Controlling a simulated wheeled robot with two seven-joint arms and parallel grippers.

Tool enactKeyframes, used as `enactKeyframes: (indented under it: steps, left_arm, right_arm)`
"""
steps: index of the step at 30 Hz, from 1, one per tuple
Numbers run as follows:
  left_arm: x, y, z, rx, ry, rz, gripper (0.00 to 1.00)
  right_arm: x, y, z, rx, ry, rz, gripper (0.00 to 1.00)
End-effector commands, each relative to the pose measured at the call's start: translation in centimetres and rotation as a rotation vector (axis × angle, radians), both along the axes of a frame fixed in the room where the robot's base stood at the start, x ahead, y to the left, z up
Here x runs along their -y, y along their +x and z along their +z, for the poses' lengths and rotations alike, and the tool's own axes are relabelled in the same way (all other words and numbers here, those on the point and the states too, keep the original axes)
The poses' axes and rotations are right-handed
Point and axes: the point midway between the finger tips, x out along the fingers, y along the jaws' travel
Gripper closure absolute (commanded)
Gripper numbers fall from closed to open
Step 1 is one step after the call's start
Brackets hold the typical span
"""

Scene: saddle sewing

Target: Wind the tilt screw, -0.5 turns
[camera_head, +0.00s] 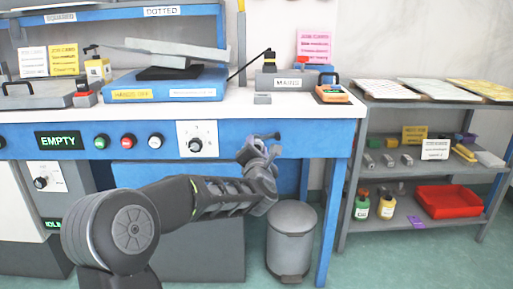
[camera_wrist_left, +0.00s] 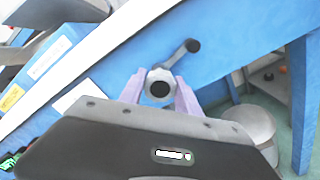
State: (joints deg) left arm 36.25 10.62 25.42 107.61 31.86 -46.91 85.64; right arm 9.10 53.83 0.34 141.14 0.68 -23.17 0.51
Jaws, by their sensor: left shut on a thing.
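The tilt screw shows in the left wrist view as a pale round knob with a dark centre (camera_wrist_left: 160,88) on the blue bench front. A grey crank arm with a dark end (camera_wrist_left: 190,46) extends up and right from behind it. My left gripper (camera_wrist_left: 160,92) has its two purple fingers on either side of the knob, shut on it. In the head view my left gripper (camera_head: 260,152) is at the bench's front apron, right of the white dial plate (camera_head: 197,139). The crank end (camera_head: 275,135) shows just above it; my gripper hides most of the screw there. My right gripper is not in view.
The blue bench (camera_head: 325,150) spans the left and middle. Several buttons and an EMPTY sign (camera_head: 58,141) sit on its front. A tilted grey plate (camera_head: 180,50) stands above a blue base (camera_head: 168,85). A grey bin (camera_head: 291,235) stands below my gripper. A shelf (camera_head: 390,103) is at right.

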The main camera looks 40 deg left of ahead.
Motion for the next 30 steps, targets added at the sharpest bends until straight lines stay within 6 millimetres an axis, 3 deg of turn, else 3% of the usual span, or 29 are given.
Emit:
enactKeyframes:
  steps: [6,20,30]
  left_arm:
    - [0.02,0.00,-0.01,-0.001,0.000,-0.001,1.00]
    - [0.06,0.01,0.00,-0.044,0.058,-0.001,1.00]
    - [0.14,0.04,0.05,-0.183,0.240,-0.003,1.00]
  right_arm:
    - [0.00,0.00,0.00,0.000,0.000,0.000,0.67]
    - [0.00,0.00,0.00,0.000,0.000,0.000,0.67]
    - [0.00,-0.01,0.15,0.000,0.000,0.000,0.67]
